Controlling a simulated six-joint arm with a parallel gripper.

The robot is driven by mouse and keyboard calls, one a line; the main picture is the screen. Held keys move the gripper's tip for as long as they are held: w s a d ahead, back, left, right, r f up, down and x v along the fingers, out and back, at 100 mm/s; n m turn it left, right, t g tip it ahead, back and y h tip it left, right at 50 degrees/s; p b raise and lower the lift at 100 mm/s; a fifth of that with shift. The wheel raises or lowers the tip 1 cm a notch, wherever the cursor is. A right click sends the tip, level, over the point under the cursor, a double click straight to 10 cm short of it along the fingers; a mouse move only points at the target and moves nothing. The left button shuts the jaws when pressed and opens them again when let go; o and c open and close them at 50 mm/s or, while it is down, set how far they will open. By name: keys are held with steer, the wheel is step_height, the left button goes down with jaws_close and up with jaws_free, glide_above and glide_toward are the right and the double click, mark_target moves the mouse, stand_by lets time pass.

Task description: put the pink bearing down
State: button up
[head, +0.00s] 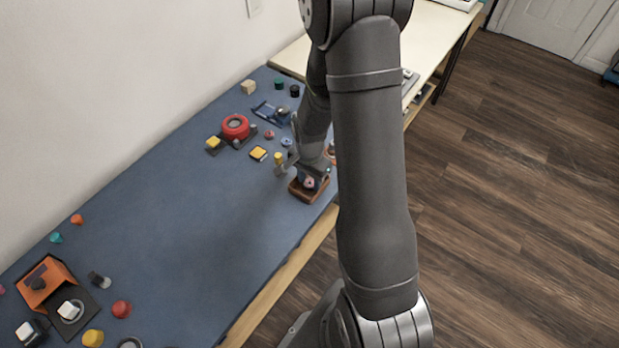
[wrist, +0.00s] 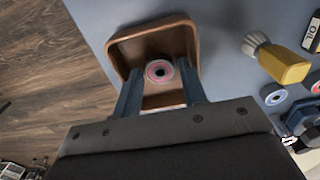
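My gripper (wrist: 160,68) reaches over the tray with one finger on each side of the bearing. The fingers are apart, with a visible gap between each and the ring. In the head view the bearing (head: 309,183) shows small in the brown tray (head: 312,197), just under my gripper. My arm hides part of that area.
The mat's middle is clear.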

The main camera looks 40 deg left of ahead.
step_height(320, 180, up, 12)
steer(key=shift+r, duration=0.2)
stand_by(0.4)
glide_toward(309, 183)
steer(key=shift+f, duration=2.75)
